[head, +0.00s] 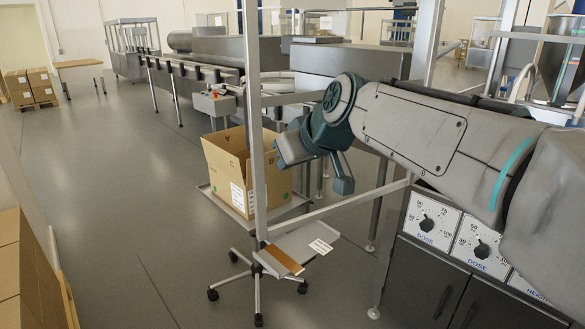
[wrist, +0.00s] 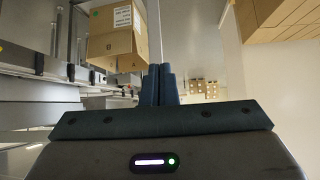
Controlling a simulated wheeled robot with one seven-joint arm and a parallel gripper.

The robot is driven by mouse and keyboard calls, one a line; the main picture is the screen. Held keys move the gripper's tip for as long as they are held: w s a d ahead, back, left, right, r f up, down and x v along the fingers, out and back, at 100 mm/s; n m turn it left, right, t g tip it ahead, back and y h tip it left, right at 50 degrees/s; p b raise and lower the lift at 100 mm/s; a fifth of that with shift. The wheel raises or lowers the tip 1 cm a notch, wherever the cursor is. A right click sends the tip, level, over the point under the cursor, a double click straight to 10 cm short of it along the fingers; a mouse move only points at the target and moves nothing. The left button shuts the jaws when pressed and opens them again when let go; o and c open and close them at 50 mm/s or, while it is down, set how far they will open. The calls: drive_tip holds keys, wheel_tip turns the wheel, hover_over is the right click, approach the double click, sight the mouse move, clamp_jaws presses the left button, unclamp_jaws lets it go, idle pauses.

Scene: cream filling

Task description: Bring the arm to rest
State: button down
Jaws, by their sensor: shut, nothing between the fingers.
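My arm (head: 430,130) reaches in from the right side of the head view, in front of the machinery. Its dark teal wrist end hangs bent beside a metal frame post and partly in front of an open cardboard box (head: 223,160). In the wrist view my gripper (wrist: 160,70) has its two fingers pressed together with nothing between them. The cardboard box also shows in the wrist view (wrist: 112,32), beyond the fingers and apart from them.
The box stands on a wheeled stand (head: 257,290). A metal frame post (head: 252,120) rises close to my wrist. A cabinet with dose dials (head: 430,222) is under my arm at right. A conveyor (head: 185,75) runs behind. The floor (head: 120,190) at left is clear.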

drive_tip(key=v, duration=0.6)
drive_tip(key=s+d+f+m+g+h+p, duration=0.2)
drive_tip(key=s+d+f+p, duration=0.3)
drive_tip(key=s+f, duration=0.3)
drive_tip(key=s+d+f+m+g+h+p, duration=0.3)
drive_tip(key=s+d+f+m+p, duration=0.1)
drive_tip(key=s+f, duration=0.4)
drive_tip(key=shift+s+d+m+p, duration=0.4)
drive_tip(key=shift+d+p, duration=0.3)
drive_tip(key=shift+d, duration=0.15)
